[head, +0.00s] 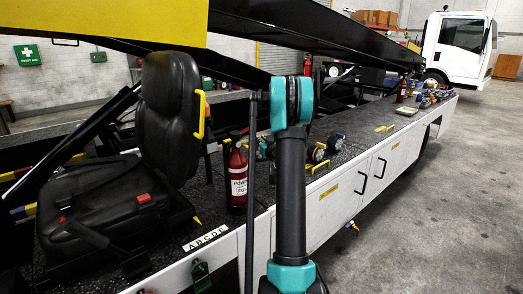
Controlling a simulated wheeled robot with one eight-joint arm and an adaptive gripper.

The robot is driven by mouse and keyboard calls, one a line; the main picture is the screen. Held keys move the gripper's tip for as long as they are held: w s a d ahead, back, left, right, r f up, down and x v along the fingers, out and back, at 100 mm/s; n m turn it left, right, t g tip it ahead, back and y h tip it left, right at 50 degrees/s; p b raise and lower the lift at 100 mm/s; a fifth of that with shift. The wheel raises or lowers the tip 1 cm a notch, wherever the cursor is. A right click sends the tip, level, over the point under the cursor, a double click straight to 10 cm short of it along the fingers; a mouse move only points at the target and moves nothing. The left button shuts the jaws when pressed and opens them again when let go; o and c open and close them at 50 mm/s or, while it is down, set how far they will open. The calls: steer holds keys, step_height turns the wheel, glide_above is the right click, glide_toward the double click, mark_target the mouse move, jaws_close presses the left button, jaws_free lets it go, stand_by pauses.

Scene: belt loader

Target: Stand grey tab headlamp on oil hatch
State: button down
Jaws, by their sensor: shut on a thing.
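My arm rises through the middle of the head view and hides part of the loader deck behind it. My gripper does not show clearly; it seems hidden behind my arm. Several small round headlamp-like things stand on the dark deck just right of my arm, among them one with a yellow part (318,153) and another (336,142) beside it. I cannot tell which headlamp has a grey tab. Yellow handles (385,128) show on the deck top, but no label there is readable, so I cannot tell which is the oil hatch.
A black seat (168,120) and a red fire extinguisher (238,178) stand left of my arm. A black boom (330,38) slopes overhead. White side doors (345,200) face the open floor (430,220) at right. More items (432,98) lie at the deck's far end.

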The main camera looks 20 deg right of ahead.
mark_target(259, 157)
steer(key=shift+f, duration=2.45)
steer(key=c, duration=1.5)
jaws_free()
steer(key=shift+f, duration=0.1)
